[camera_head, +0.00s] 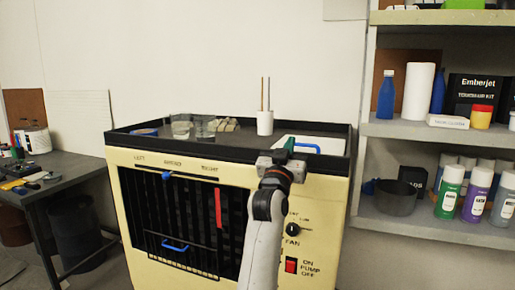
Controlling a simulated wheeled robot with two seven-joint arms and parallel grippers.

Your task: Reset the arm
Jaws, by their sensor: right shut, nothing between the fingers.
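My right arm reaches up from the bottom of the head view. Its gripper (284,158) is shut and empty, at the front top edge of a cream-coloured cooler cabinet (140,240), in front of a white lid with a blue handle (306,146). I cannot tell whether it touches the edge. The cabinet has a dark slatted front, a red strip (218,207), a fan knob (293,229) and a red pump switch (291,265), which sits right of my arm. My left gripper is not in view.
On the cabinet's black-rimmed top stand a white cup with sticks (265,122) and clear glasses (205,126). A shelf unit (430,232) with bottles and cans stands close on the right. A dark workbench (70,172) with tools is on the left.

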